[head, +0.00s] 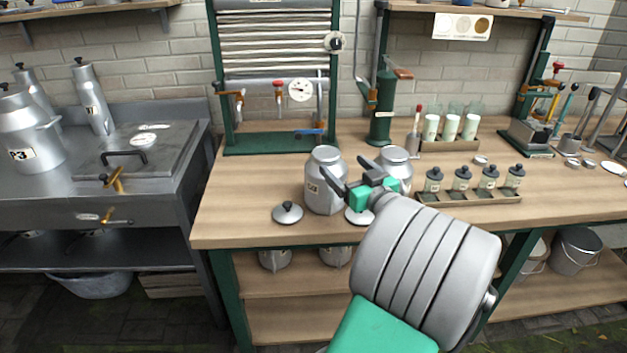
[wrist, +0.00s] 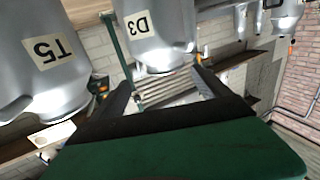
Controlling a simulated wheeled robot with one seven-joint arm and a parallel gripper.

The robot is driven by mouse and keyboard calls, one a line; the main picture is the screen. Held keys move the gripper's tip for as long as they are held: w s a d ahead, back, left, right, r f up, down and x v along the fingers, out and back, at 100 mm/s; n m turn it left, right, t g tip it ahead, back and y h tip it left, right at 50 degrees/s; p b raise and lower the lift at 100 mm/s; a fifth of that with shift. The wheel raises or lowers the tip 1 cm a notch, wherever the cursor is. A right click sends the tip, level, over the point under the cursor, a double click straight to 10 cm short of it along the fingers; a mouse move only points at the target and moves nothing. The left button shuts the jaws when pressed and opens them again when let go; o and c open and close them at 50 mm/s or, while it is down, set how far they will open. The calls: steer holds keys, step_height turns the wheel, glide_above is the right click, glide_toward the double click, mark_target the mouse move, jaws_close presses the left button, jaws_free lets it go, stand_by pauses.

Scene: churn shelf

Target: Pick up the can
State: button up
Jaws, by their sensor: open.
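Two grey metal milk cans stand side by side on the wooden workbench. The left can (head: 323,200) has a small pale label; the right can (head: 397,158) is partly hidden by my gripper (head: 347,174). My gripper is open and empty, its fingers pointing left near the left can's upper side. I cannot tell whether a finger touches it. In the wrist view, which is turned over, a can marked D3 (wrist: 155,45) shows beyond the spread fingers (wrist: 160,78). A can marked T5 (wrist: 35,75) shows at the left edge.
A loose lid (head: 288,213) lies before the left can, and another (head: 358,216) lies beside my gripper. A rack of small dark-capped jars (head: 470,196) stands to the right. A green post tool (head: 384,105) stands behind. The bench's left end is clear.

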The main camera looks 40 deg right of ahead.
mark_target(333, 159)
steer(key=x, duration=0.2)
steer(key=p+x, duration=0.1)
steer(key=x, duration=0.1)
steer(key=a+x, duration=0.1)
steer(key=x, duration=0.2)
steer(key=shift+w+a, duration=0.1)
steer(key=shift+a, duration=0.05)
steer(key=shift+w, duration=0.3)
steer(key=shift+c, duration=0.6)
jaws_close()
